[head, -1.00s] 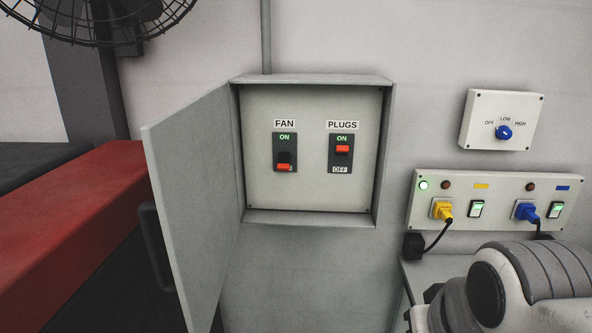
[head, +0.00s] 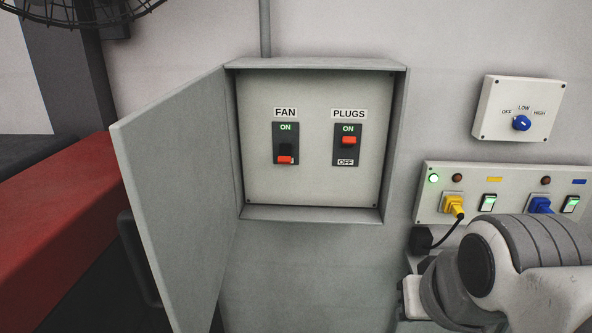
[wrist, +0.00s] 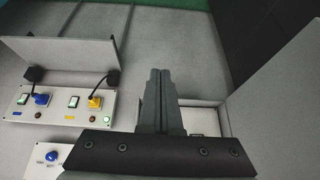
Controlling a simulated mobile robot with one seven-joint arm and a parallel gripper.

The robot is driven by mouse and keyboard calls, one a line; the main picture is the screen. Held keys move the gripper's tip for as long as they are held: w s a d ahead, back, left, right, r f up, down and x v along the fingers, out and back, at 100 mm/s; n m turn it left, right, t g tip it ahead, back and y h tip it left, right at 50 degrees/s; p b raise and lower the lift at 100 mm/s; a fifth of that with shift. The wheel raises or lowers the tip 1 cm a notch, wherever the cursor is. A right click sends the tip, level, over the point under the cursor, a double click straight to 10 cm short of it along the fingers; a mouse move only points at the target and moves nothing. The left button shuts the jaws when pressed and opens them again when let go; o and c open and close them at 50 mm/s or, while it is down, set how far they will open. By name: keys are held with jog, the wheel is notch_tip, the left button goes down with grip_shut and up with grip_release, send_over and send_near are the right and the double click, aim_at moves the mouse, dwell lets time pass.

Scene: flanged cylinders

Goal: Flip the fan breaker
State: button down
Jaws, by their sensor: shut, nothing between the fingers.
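The fan breaker (head: 286,144) is in the open wall box (head: 312,213), on the left under a FAN label. Its orange lever (head: 285,160) is down, at the end opposite the green ON mark. The plugs breaker (head: 347,144) beside it has its orange lever up, near ON. My gripper (wrist: 160,72) shows in the wrist view with its two fingers together and nothing between them. The head view shows part of my arm at lower right, but not the fingertips. In the wrist view the fingers hide part of the pale box behind them; no breaker lever shows there.
The box door (head: 177,200) stands open to the left. Right of the box are a dial panel (head: 516,108) and a socket panel (head: 432,205) with yellow (head: 453,206) and blue plugs and cords. A red surface (head: 60,222) lies left. A fan (head: 80,12) hangs upper left.

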jog(key=w+a+f+m+t+b, duration=0.1)
jog(key=w+a+m+t+b, duration=0.4)
jog(key=w+m, duration=0.6)
jog(key=w+a+f+m+t+b, duration=0.1)
jog(key=w+a+m+t+b, duration=0.4)
jog(key=m, duration=0.8)
jog(key=w+a+f+m+t+h+b, duration=0.1)
jog(key=w+a+f+m+t+b, duration=0.1)
jog(key=w+a+m+t+b, duration=0.3)
jog(key=w+a+m+b, duration=0.4)
jog(key=w+m, duration=0.3)
jog(key=w, duration=0.4)
jog(key=shift+w+a+b, duration=0.2)
jog(key=shift+w+b, duration=0.1)
jog(key=shift+w, duration=0.05)
jog(key=p+x, duration=0.2)
jog(key=x, duration=0.8)
jog(key=shift+s+r, duration=0.1)
jog(key=shift+r, duration=0.1)
